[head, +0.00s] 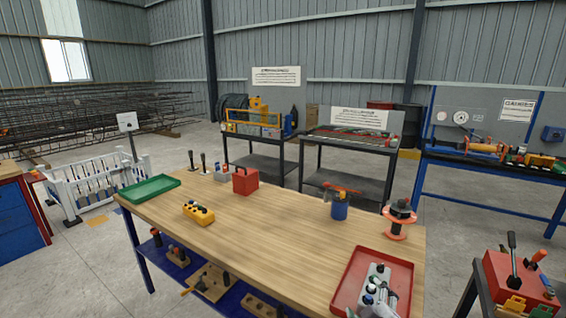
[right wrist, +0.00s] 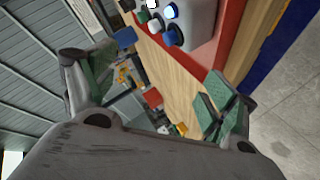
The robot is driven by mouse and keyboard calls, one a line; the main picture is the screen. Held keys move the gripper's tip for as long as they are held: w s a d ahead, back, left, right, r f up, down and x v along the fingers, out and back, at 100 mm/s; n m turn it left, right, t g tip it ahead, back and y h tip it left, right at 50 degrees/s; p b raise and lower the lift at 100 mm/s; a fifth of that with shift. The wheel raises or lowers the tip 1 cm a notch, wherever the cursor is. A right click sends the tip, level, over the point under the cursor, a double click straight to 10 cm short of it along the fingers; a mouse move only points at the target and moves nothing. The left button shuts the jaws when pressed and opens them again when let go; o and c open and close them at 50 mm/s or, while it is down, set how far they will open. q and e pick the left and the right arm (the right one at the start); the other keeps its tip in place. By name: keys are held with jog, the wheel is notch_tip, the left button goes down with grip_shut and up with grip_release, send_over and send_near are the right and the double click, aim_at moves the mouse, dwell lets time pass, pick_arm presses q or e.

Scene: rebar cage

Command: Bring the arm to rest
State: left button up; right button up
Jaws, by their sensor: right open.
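My right gripper (right wrist: 155,92) shows in the right wrist view with its two green-padded fingers spread wide apart. Nothing is between the fingers. Beyond them lie the wooden workbench top (right wrist: 182,75) and, near the top of that view, a grey box with coloured buttons (right wrist: 172,18).
The bench carries a green tray (head: 150,188), a yellow control (head: 198,212), a red box (head: 245,181), a blue cup (head: 339,208) with orange-handled tools and an orange-flanged spool (head: 398,220). The bench's middle is clear.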

jog(key=s+f+m+g+y, duration=0.1)
jog(key=s+f+m+g, duration=0.35)
jog(key=s+f, duration=0.35)
jog(key=s+f+m+g, duration=0.3)
jog(key=s+f+g, duration=0.25)
jog(key=s, duration=0.55)
notch_tip(320, 180, down, 33)
jog(key=s, duration=0.2)
jog(key=s+d+f+g, duration=0.1)
jog(key=s+d+f, duration=0.2)
jog(key=s+f, duration=0.7)
jog(key=s+d+f+n, duration=0.1)
jog(key=s+d+f, duration=0.2)
jog(key=s+f, duration=0.6)
jog(key=shift+s+d+f+g, duration=0.2)
jog(key=shift+s+f+g, duration=0.2)
jog(key=shift+s, duration=0.8)
